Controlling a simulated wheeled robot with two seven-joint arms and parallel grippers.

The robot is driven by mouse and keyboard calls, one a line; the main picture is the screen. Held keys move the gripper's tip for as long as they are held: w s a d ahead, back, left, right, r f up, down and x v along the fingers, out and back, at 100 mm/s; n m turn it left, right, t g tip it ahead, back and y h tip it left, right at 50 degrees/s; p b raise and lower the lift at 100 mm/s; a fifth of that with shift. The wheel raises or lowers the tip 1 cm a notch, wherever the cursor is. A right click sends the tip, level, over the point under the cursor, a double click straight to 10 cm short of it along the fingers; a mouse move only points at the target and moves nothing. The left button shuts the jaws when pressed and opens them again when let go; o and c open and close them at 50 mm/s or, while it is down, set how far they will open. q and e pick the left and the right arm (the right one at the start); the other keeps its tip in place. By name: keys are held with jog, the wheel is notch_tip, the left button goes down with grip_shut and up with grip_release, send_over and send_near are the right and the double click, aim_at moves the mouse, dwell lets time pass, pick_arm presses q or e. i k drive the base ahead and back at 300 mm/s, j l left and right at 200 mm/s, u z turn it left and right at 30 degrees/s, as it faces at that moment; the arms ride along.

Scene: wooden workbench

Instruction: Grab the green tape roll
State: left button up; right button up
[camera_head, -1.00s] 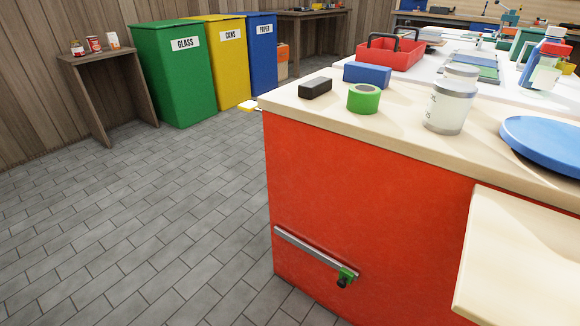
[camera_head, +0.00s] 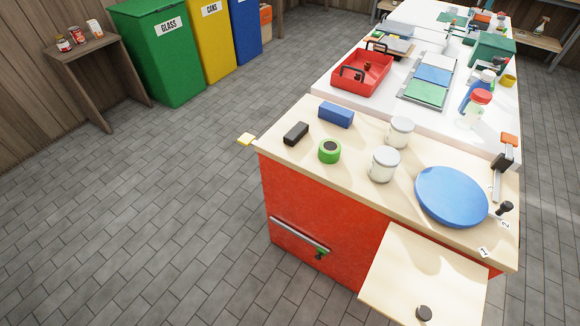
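The green tape roll (camera_head: 329,151) lies flat on the wooden top of the red workbench (camera_head: 350,180), near its front edge. Its dark centre hole faces up. A black block (camera_head: 296,133) lies to its left, a blue block (camera_head: 336,114) behind it, and a white-lidded jar (camera_head: 384,164) to its right. Nothing is touching the roll that I can see. Neither of my grippers shows in the head view.
A second jar (camera_head: 401,132) and a blue round disc (camera_head: 451,196) stand further right on the bench. A red tool tray (camera_head: 362,73) sits behind on the white top. A pale board (camera_head: 425,278) juts out in front. Open tiled floor (camera_head: 150,220) lies left.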

aim_at(329, 150)
jog(key=k+l+u, duration=0.1)
jog(key=l, duration=0.3)
jog(key=k+l+u, duration=0.1)
jog(key=l, duration=0.3)
jog(key=k+l+u, duration=0.1)
jog(key=k+l, duration=0.2)
jog(key=l, duration=0.1)
